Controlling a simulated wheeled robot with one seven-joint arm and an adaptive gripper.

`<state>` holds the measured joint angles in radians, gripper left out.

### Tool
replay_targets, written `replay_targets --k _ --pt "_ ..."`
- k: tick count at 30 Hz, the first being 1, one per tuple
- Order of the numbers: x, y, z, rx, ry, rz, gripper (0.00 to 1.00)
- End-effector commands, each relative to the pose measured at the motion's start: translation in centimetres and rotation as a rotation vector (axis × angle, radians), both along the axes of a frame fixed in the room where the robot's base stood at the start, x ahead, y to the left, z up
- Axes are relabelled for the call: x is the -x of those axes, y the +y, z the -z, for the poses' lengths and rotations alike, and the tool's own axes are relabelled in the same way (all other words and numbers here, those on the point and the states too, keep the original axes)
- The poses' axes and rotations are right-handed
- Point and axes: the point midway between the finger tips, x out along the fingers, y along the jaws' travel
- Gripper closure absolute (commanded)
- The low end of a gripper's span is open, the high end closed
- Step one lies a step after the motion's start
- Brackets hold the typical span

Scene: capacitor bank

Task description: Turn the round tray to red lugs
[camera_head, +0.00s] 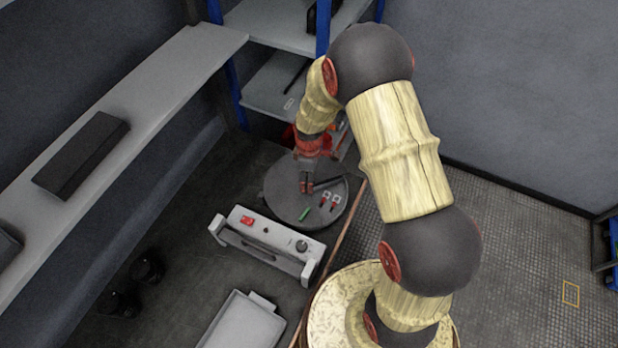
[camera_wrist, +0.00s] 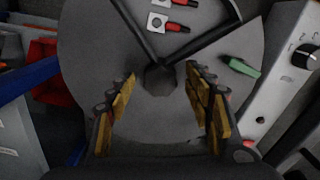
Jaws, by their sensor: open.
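The round tray (camera_head: 283,205) is a dark grey disc on the floor side of the shelf; it fills much of the wrist view (camera_wrist: 90,50). Two red lugs (camera_wrist: 176,27) with pale square plates lie on it, seen at its right in the head view (camera_head: 333,205). A green piece (camera_wrist: 243,66) lies near its edge, also in the head view (camera_head: 304,214). A dark hub with bars (camera_wrist: 160,80) stands at the tray's middle. My gripper (camera_wrist: 160,90) is open, its fingers on either side of the hub in the picture. I cannot tell whether they touch it.
A light box with a red switch and a knob (camera_head: 262,238) stands beside the tray; its knob panel shows in the wrist view (camera_wrist: 285,75). A pale bin (camera_head: 243,325) lies in front. A blue-post shelf (camera_head: 280,90) stands behind, with red bins (camera_wrist: 48,75) near the tray.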

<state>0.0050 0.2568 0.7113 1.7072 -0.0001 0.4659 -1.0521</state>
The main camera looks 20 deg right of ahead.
Motion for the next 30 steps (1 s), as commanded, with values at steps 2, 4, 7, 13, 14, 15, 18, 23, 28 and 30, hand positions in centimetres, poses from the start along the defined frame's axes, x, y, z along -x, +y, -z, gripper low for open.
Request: replay_targets --k 2,4,7,13,14,15,18,23,28,30 --pt "0.0 0.0 -0.1 0.000 0.000 0.000 0.48" --pt "0.0 0.0 -0.4 0.001 -0.001 0.000 0.48" --pt "-0.1 0.0 -1.5 0.000 -0.002 0.000 0.48" --pt "-0.2 0.0 -5.4 0.000 -0.004 0.000 0.48" --pt "-0.2 0.0 -6.0 0.000 -0.006 0.000 0.48" --pt "-0.1 0.0 -6.8 0.001 -0.003 0.000 0.48" --pt "-0.1 0.0 -8.7 0.000 -0.004 0.000 0.48" --pt "-0.1 0.0 -10.9 0.000 -0.002 0.000 0.48" --pt "0.0 0.0 -11.9 0.000 0.000 0.000 0.48" --pt "0.0 0.0 -12.0 0.000 0.000 0.000 0.48"
